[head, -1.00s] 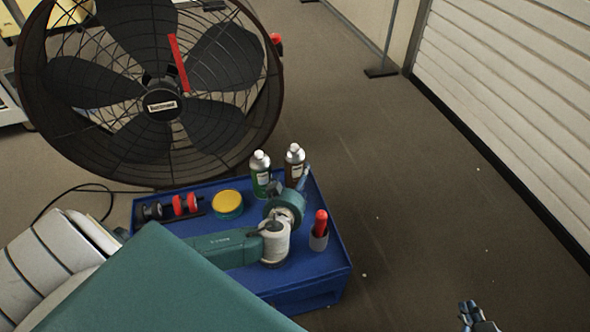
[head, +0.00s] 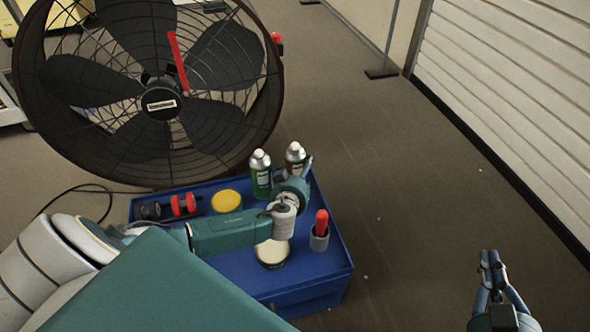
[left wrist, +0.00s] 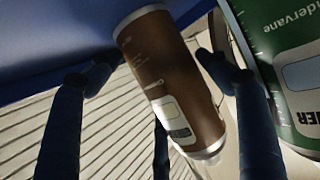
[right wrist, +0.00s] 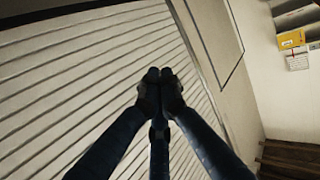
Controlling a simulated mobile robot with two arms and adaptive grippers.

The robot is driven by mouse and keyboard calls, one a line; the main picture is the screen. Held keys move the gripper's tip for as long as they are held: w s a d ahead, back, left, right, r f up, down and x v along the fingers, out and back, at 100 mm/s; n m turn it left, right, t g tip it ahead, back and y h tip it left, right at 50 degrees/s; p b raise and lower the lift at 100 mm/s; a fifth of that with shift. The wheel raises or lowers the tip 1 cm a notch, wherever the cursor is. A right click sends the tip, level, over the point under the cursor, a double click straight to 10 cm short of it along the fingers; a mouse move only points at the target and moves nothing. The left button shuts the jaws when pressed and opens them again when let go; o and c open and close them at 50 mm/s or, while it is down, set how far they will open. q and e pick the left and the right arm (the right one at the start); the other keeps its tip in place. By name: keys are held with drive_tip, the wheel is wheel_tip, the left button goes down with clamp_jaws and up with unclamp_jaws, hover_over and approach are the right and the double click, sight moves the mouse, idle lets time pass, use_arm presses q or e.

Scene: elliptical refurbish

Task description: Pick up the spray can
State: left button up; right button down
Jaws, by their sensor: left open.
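A brown spray can (head: 294,156) with a pale cap stands at the back right of the blue cart, partly hidden by my left gripper. A green spray can (head: 260,176) stands to its left. In the left wrist view, the brown can (left wrist: 172,78) lies between the spread fingers of my left gripper (left wrist: 160,75). The green can (left wrist: 290,75) is close at the right, outside the fingers. My left gripper (head: 305,170) is open beside the brown can; contact cannot be told. My right gripper (head: 491,260) is shut and empty, away from the cart; its fingertips meet in the right wrist view (right wrist: 161,78).
A large fan (head: 150,95) stands behind.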

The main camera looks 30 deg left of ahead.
use_arm(q)
drive_tip(key=c, duration=1)
drive_tip(key=shift+r, duration=0.15)
